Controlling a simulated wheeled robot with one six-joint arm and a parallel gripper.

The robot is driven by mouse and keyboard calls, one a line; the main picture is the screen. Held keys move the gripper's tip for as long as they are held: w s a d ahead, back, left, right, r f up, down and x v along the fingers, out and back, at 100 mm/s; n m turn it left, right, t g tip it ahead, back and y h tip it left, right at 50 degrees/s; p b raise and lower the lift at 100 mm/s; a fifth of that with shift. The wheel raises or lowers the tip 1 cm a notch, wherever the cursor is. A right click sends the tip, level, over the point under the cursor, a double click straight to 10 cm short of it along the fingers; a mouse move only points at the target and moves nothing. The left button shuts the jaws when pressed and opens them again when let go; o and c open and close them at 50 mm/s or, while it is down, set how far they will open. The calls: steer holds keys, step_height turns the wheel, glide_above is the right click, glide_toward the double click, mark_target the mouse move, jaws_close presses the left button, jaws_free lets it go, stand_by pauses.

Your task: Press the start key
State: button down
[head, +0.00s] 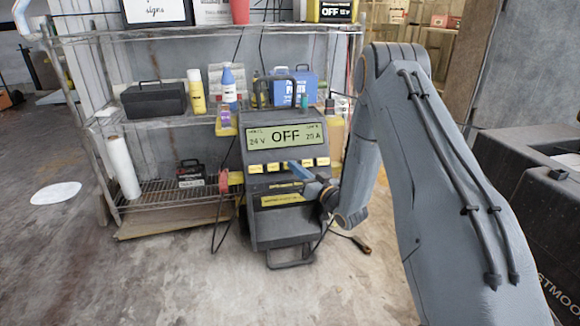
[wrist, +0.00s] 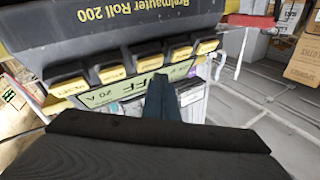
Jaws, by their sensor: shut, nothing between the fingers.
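A dark grey charger unit (head: 285,215) stands in front of the shelf. Its display (head: 287,137) reads OFF, with 24 V and 20 A beside it. A row of several yellow-labelled keys (head: 256,168) runs below the display; the row also shows in the wrist view (wrist: 110,73). The labels are too small to tell which is the start key. My gripper (head: 294,166) is shut and empty, its tip in front of the middle of the key row and hiding part of it. In the wrist view its narrow fingers (wrist: 160,85) reach toward the keys; contact cannot be told.
A wire shelf (head: 165,190) behind the charger holds a black toolbox (head: 153,100), bottles and a blue box (head: 300,86). A cable and a clamp (head: 360,245) lie on the floor at right. A dark bin (head: 540,190) stands at far right. The floor at front left is clear.

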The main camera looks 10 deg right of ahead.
stand_by(0.7)
steer(key=shift+w+f, duration=0.25)
steer(key=shift+w, duration=0.1)
steer(key=shift+w+f+b, duration=0.2)
steer(key=shift+w+b, duration=0.15)
steer(key=shift+w, duration=0.05)
stand_by(0.7)
stand_by(0.4)
steer(key=shift+s+r+p, duration=0.45)
steer(key=shift+s+p, duration=0.3)
steer(key=shift+p, duration=0.1)
steer(key=s+r+p, duration=0.1)
steer(key=s+p, duration=0.1)
steer(key=s, duration=0.1)
steer(key=s+r+p, duration=0.1)
steer(key=p, duration=0.1)
steer(key=shift+s+r, duration=0.15)
steer(key=shift+r, duration=0.2)
